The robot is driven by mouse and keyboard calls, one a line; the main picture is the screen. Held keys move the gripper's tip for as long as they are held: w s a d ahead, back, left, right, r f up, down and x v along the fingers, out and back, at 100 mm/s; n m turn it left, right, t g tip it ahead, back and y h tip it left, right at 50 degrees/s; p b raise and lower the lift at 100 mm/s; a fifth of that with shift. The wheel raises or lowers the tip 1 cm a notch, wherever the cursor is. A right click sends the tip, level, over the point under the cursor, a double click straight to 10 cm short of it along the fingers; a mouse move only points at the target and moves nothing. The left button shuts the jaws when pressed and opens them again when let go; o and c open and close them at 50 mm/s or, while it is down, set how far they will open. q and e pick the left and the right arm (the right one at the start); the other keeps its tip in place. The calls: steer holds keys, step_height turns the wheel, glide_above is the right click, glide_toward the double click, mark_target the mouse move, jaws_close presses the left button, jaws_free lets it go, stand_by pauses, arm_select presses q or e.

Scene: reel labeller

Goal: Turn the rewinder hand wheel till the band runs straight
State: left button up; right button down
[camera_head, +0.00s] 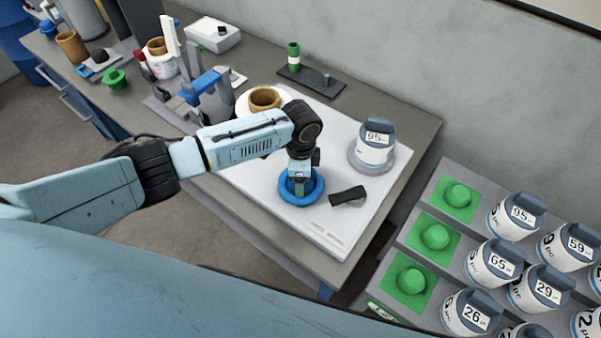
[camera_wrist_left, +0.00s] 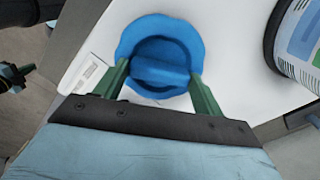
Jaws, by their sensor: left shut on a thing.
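The blue round hand wheel (camera_head: 289,197) lies at the front of the white machine plate (camera_head: 240,178). My left gripper (camera_head: 300,186) is above it, pointing down. In the left wrist view its two green fingers (camera_wrist_left: 162,84) are shut on the raised middle of the hand wheel (camera_wrist_left: 160,30), one on each side. A reel (camera_head: 374,150) marked 95 sits on a grey disc at the plate's right end. A brown core (camera_head: 264,98) stands behind my left arm. I cannot make out the band. What seems to be my right gripper (camera_wrist_left: 22,74) shows small at the left wrist view's left edge.
A dark flat piece (camera_head: 348,196) lies right of the wheel. A rack with green pads (camera_head: 436,236) and several labelled reels (camera_head: 515,216) stands at the right. Tools and cups crowd the bench's left end, with a green bottle (camera_head: 293,56) on a dark tray behind.

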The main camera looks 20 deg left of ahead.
arm_select(q)
steer(key=o, duration=1)
step_height(320, 180, up, 14)
steer(key=shift+f, duration=0.25)
